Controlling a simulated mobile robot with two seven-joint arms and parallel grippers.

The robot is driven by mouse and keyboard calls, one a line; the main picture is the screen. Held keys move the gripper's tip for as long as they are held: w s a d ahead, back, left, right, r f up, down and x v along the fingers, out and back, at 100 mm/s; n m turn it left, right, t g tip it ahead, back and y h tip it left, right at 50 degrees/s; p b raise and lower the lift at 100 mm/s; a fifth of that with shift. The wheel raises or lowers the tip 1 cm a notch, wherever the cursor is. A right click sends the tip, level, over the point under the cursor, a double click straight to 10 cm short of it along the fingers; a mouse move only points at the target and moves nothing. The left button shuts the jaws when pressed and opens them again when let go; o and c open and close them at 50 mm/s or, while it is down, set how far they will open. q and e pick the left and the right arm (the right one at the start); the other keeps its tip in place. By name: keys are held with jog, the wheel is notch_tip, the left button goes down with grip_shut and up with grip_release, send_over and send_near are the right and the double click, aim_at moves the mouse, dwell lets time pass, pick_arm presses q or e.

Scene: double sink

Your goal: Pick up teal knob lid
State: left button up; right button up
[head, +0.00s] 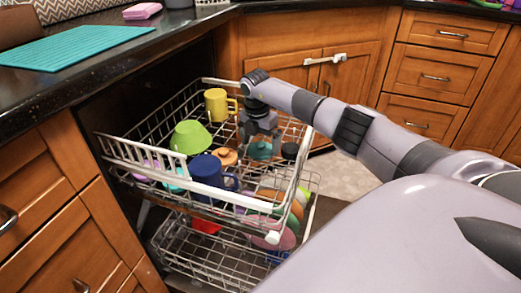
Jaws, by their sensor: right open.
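The teal knob lid (261,151) appears to be the small teal round thing in the upper dishwasher rack, at the right of the middle; its top is partly hidden by my gripper. My right gripper (262,140) reaches down into the rack just above it. The jaws are open, and I cannot tell whether the fingers touch the lid. My left gripper is not in view.
The upper rack (143,160) also holds a yellow mug (216,104), a green bowl (190,137), a blue mug (208,171), an orange lid (226,156) and a black item (290,150) close to the teal one. A lower rack (190,252) is pulled out below. Dark countertop (105,75) borders the left.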

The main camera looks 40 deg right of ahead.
jog(key=c, duration=0.8)
jog(key=shift+r, duration=0.1)
jog(key=shift+c, duration=0.3)
